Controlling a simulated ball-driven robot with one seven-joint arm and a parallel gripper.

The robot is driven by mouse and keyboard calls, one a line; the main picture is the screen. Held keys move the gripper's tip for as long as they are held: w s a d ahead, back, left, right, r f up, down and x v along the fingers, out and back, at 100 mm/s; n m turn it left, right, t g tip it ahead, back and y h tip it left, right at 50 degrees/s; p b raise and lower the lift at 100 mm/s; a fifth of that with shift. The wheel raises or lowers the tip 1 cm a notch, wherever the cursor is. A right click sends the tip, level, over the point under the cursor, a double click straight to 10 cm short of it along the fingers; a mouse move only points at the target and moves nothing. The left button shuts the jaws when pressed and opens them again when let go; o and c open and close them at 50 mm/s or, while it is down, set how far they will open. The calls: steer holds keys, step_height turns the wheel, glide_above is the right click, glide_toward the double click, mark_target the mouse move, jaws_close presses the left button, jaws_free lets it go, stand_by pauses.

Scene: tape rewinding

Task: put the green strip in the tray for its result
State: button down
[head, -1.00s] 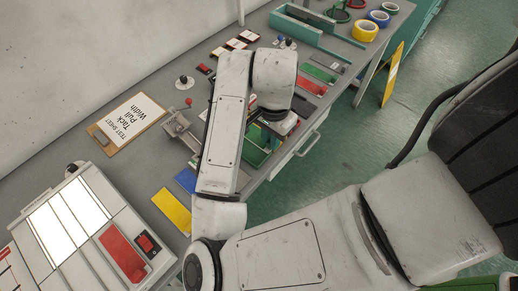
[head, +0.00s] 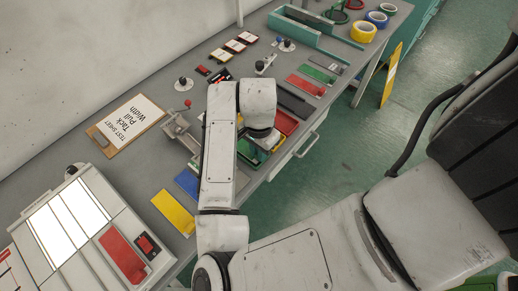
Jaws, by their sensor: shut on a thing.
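My gripper (head: 263,141) points down beneath the wrist, which hides most of it. It is over the near group of trays at the table's front edge. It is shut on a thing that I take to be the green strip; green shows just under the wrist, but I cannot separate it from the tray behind. A green tray (head: 247,153) shows partly beside the arm. A red tray (head: 287,122) is just right of the gripper. Whether the held thing touches a tray is hidden. A flat green piece (head: 318,74) lies farther back on the table.
A flat red piece (head: 305,86) lies near the green one. Blue (head: 187,181) and yellow (head: 173,212) pieces lie left of my arm. A clipboard (head: 127,122), a clamp-like device (head: 178,128) and tape rolls (head: 363,32) stand around. A drawer handle (head: 309,145) sticks out in front.

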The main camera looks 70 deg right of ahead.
steer(key=shift+s+f+b, duration=0.1)
steer(key=shift+f+b, duration=0.35)
steer(key=shift+f, duration=0.2)
steer(key=c, duration=1.1)
jaws_free()
steer(key=shift+f, duration=0.15)
steer(key=shift+r+p, duration=0.6)
steer(key=shift+r, duration=0.1)
step_height(320, 180, up, 12)
steer(key=shift+r+p, duration=0.2)
steer(key=shift+p, duration=0.2)
